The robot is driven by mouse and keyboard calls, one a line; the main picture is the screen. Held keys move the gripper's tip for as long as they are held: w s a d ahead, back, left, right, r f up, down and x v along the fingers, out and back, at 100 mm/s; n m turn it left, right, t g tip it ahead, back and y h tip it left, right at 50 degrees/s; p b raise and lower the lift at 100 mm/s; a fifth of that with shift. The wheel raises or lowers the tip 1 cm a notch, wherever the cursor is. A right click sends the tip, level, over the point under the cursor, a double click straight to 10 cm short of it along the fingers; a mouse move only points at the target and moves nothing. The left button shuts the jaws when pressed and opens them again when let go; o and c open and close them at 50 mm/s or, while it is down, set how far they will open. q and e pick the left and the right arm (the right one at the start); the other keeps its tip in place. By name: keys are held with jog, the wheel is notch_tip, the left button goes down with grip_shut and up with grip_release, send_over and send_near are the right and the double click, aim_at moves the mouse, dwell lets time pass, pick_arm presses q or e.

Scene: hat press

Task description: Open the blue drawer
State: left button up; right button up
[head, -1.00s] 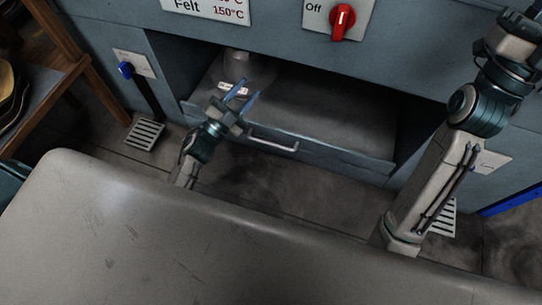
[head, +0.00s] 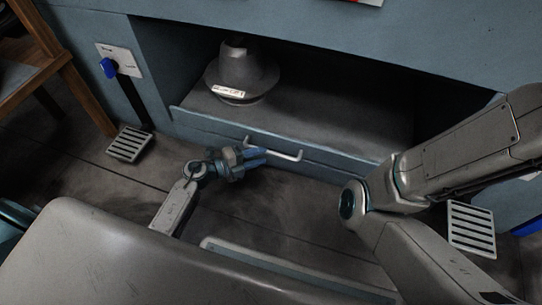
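The blue-grey drawer front (head: 332,168) runs along the bottom of the press opening, with a pale bar handle (head: 287,156) on it. I cannot tell whether the drawer is shut flush. My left gripper (head: 262,156) is low in front of the drawer, its bluish fingers pointing right at the left end of the handle. They look close together and overlap the handle's left part in the picture, so the gap between them and any contact are unclear. My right gripper is out of view; only its arm shows at the right.
A grey felt hat (head: 240,68) with a pale tag stands in the recess above the drawer front. A blue switch (head: 108,67) is on the left panel. Slotted floor plates (head: 129,144) lie at left and right. A wooden rack (head: 62,60) stands at the left edge.

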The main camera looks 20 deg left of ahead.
aim_at(271, 152)
pick_arm(q)
jog(key=b+x, duration=0.1)
jog(key=x, duration=0.3)
jog(key=shift+f, duration=0.15)
jog(key=shift+w+d, duration=0.3)
grip_shut()
